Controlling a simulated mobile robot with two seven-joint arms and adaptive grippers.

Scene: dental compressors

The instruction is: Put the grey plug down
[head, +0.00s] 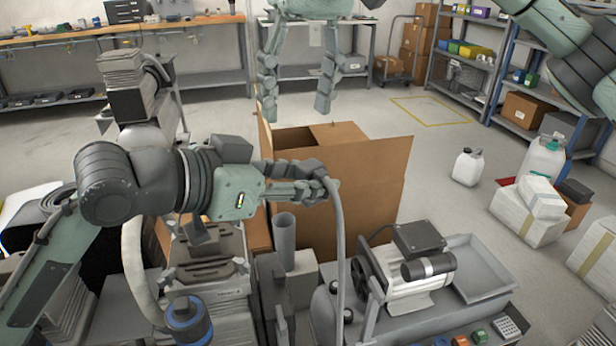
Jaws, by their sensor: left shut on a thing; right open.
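My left gripper (324,187) reaches in from the left and is shut on the grey plug at the upper end of a grey hose (339,255). The fingers cover most of the plug, so its shape cannot be made out. The hose bends over at the fingertips and hangs down to the bench beside the compressor (415,285). My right gripper (296,108) is at the top middle, pointing down. Its fingers are wide apart and empty, above and behind the open cardboard box (365,190).
The bench holds a grey tray (480,268) right of the compressor, an upright grey cylinder (285,240) and small coloured blocks at the front. The cardboard box stands just behind my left gripper. White containers (467,167) and boxes stand on the floor at right.

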